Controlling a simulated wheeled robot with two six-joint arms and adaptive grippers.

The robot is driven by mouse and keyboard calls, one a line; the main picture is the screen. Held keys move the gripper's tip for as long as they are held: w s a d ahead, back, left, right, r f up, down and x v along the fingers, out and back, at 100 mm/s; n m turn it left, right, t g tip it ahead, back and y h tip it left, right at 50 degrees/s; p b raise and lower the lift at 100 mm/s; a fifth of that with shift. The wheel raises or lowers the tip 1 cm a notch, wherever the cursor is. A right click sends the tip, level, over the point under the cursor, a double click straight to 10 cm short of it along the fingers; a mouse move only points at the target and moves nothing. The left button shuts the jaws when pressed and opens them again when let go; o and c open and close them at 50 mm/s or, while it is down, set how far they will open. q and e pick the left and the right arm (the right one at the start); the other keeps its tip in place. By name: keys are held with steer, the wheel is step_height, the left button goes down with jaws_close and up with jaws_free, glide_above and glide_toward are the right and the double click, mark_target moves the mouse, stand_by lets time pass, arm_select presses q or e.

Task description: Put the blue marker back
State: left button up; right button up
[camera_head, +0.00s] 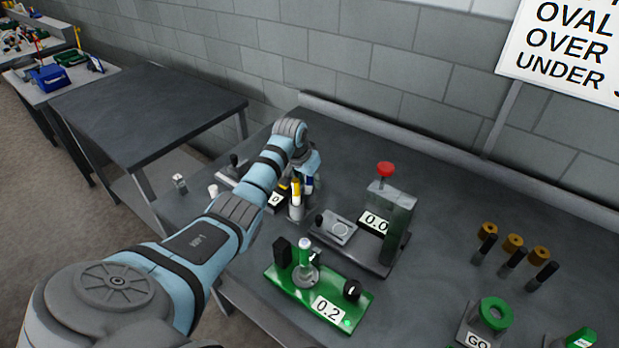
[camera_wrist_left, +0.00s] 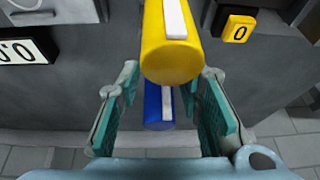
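The blue marker (camera_head: 309,184) stands roughly upright beside the yellow marker (camera_head: 296,188), at a small grey holder (camera_head: 296,212). Whether its lower end is inside the holder is hidden. My left gripper (camera_head: 313,168) is over the blue marker, partly hidden by its own wrist. In the left wrist view, the blue marker (camera_wrist_left: 158,108) lies between the two teal finger pads of the left gripper (camera_wrist_left: 170,90), with visible gaps to the pads. The yellow marker (camera_wrist_left: 172,45) stands in front of it there and overlaps it. My right gripper is not in view.
A grey gauge with a red knob (camera_head: 386,169) stands right of the holder. A green-based gauge (camera_head: 320,293) stands in front. Several brown-topped pins (camera_head: 512,243) and green ring gauges (camera_head: 494,313) are at the right. The back middle of the table is clear.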

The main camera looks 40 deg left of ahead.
arm_select(q)
steer(key=shift+s, duration=0.1)
steer(key=p+v, duration=0.1)
steer(key=v, duration=1.1)
steer(key=shift+r+p, duration=0.3)
